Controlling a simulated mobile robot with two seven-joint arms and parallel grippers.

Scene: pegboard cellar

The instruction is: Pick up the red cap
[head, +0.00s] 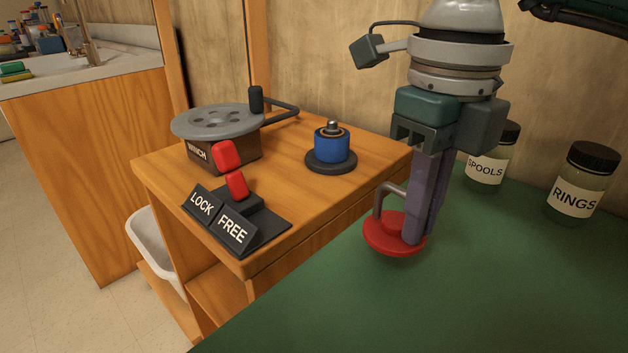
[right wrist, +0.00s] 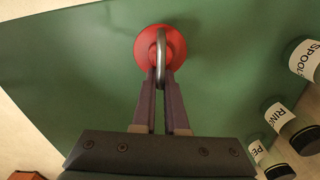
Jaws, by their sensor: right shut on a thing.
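The red cap (head: 380,238) is a round disc with a grey metal loop handle on top. In the head view it is at the left edge of the green bench top (head: 480,290). My right gripper (head: 414,236) points straight down over it and is shut on its handle. In the right wrist view the red cap (right wrist: 145,50) is at the ends of my right gripper's fingers (right wrist: 162,75), with the loop between them. I cannot tell whether the cap touches the green top. My left gripper is not in view.
Jars labelled SPOOLS (head: 486,170) and RINGS (head: 574,200) stand behind on the right. A wooden cabinet (head: 290,200) to the left carries a winch (head: 215,125), a blue-bodied fitting (head: 331,146) and a red LOCK/FREE lever (head: 237,185). The front of the green top is clear.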

